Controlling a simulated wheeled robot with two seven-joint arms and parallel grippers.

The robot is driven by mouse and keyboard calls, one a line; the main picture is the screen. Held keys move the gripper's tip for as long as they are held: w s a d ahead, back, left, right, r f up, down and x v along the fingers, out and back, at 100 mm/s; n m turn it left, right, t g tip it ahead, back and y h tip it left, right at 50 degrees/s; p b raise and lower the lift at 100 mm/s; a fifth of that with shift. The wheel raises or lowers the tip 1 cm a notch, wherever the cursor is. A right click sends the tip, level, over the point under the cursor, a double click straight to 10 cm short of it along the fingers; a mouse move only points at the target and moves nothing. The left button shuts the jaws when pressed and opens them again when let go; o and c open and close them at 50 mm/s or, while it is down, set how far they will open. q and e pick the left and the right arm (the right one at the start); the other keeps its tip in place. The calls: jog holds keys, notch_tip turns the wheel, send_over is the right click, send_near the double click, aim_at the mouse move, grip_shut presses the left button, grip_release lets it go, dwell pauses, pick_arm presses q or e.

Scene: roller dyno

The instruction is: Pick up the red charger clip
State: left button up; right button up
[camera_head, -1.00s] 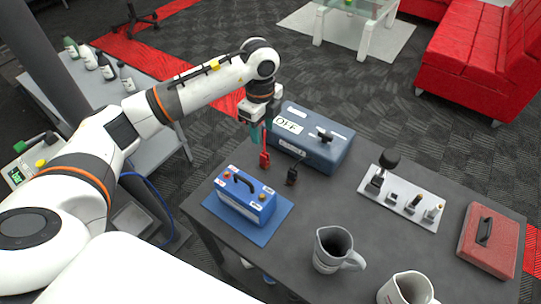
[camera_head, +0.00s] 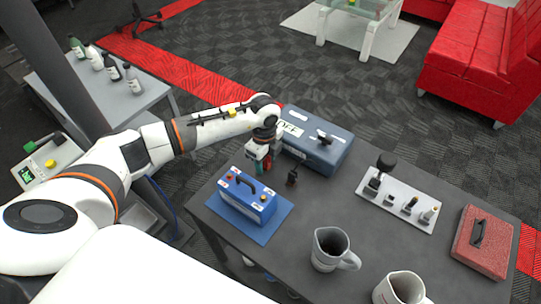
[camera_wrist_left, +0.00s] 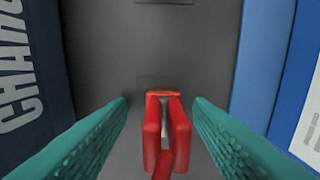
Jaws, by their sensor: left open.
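The red charger clip (camera_wrist_left: 153,130) stands between the fingers of my left gripper (camera_wrist_left: 160,103) in the left wrist view. The teal fingers are apart, one on each side of the clip, with a gap to it on both sides. In the head view my left gripper (camera_head: 261,168) points down at the table between the blue-grey charger box and the blue battery, and it mostly hides the red clip there. My right gripper is not in view.
The charger box (camera_head: 318,152) stands behind, the black clip (camera_head: 292,178) just right of my gripper. The blue battery (camera_head: 244,203) sits on a blue mat (camera_head: 279,222) in front. Mugs (camera_head: 326,250), a switch panel (camera_head: 398,212) and a red case (camera_head: 483,243) stand farther right.

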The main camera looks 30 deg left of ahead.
pick_arm(q)
jog(key=shift+c, duration=0.4)
grip_shut()
jog(key=shift+r, duration=0.1)
